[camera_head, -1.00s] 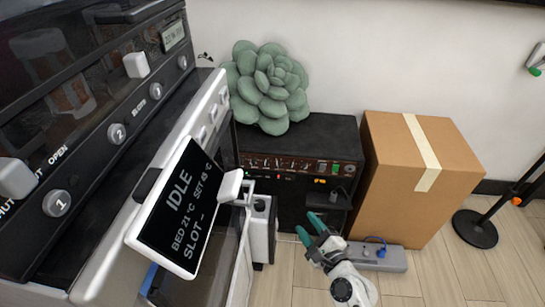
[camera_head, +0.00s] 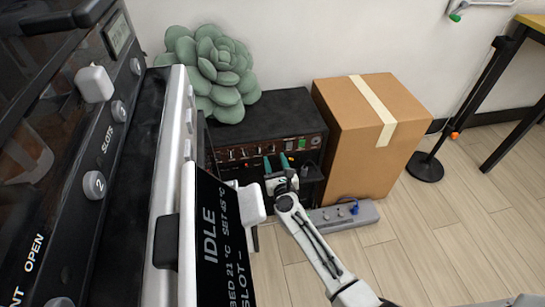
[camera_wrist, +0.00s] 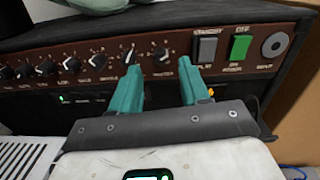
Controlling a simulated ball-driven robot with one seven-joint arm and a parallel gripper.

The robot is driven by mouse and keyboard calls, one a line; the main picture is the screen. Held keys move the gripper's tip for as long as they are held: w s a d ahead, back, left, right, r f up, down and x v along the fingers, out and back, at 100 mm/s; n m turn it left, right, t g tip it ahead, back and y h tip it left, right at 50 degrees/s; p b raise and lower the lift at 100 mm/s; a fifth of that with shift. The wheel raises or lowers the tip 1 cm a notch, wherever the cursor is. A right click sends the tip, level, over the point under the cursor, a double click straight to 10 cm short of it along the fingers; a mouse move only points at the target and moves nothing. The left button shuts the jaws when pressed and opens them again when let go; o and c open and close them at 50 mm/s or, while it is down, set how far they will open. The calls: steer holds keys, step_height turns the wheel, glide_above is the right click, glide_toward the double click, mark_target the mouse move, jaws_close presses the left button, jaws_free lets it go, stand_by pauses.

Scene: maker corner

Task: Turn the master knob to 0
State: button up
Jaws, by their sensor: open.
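The black amplifier (camera_head: 275,110) stands against the wall with a brown control panel (camera_head: 262,150). In the wrist view a row of dark knobs runs along the panel. The rightmost visible knob (camera_wrist: 160,55) shows in the gap between my fingertips and seems to be the master knob; small lettering that looks like MASTER is near the right finger. Its exact setting is too small to read. My gripper (camera_wrist: 158,78) is open, with teal fingers spread in front of the panel; it also shows in the head view (camera_head: 276,165). I cannot tell whether the fingers touch anything.
A grey switch (camera_wrist: 206,48), a green power switch (camera_wrist: 241,46) and an input jack (camera_wrist: 274,46) lie right of the knobs. A green plush succulent (camera_head: 212,72) sits on the amplifier. A cardboard box (camera_head: 365,140) stands right; a power strip (camera_head: 342,216) lies on the floor. A machine with a screen (camera_head: 220,240) is left.

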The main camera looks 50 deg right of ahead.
mark_target(272, 151)
steer(key=shift+x, duration=1.55)
steer(key=shift+s, duration=0.1)
jaws_close()
